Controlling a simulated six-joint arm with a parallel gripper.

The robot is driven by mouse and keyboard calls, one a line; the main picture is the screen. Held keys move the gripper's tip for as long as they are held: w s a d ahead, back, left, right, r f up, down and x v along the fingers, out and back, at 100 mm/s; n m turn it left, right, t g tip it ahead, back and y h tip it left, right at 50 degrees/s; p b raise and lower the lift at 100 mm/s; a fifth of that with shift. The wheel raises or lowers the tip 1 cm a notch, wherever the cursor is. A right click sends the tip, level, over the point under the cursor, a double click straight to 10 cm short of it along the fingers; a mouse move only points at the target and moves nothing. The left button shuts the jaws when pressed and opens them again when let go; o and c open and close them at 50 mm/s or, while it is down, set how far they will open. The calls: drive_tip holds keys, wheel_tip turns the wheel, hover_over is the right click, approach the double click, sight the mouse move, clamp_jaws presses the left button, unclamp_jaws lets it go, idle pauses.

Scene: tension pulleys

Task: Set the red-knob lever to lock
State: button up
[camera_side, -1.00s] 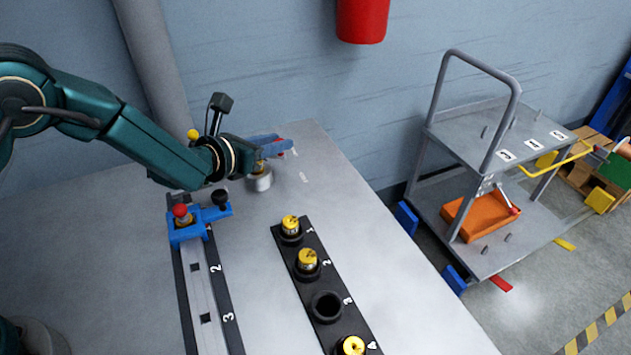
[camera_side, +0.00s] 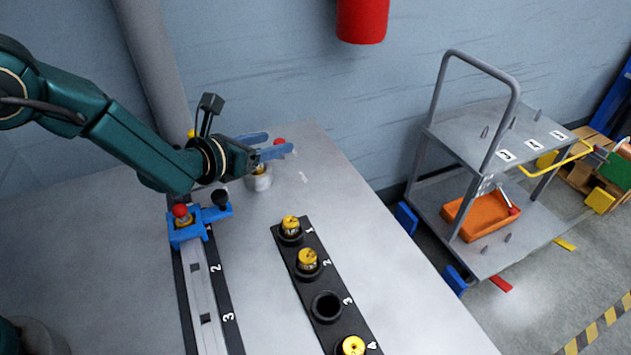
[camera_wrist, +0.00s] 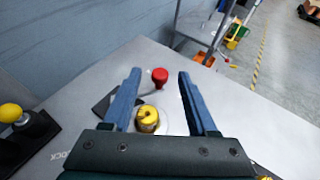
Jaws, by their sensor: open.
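The red knob (camera_wrist: 160,76) of the lever stands beyond the yellow-topped pulley (camera_wrist: 147,118) in the wrist view. In the side view the red knob (camera_side: 279,141) shows behind my gripper's fingers. My gripper (camera_side: 277,144) is open, with its two blue fingers spread apart. In the wrist view the knob appears between the fingertips; I see no clear contact. The pulley stands on a pale round base (camera_side: 259,181) below the fingers. The lever's arm is mostly hidden. Part of a LOCK label (camera_wrist: 60,156) shows at lower left in the wrist view.
A blue carriage (camera_side: 187,233) with red and black knobs sits on a numbered rail. A black rack (camera_side: 318,283) holds several yellow-topped pulleys; slot 3 is empty. A yellow knob (camera_wrist: 12,112) stands at left in the wrist view. A trolley (camera_side: 500,150) stands beyond the table.

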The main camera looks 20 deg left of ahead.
drive_tip(key=shift+v, duration=1.75)
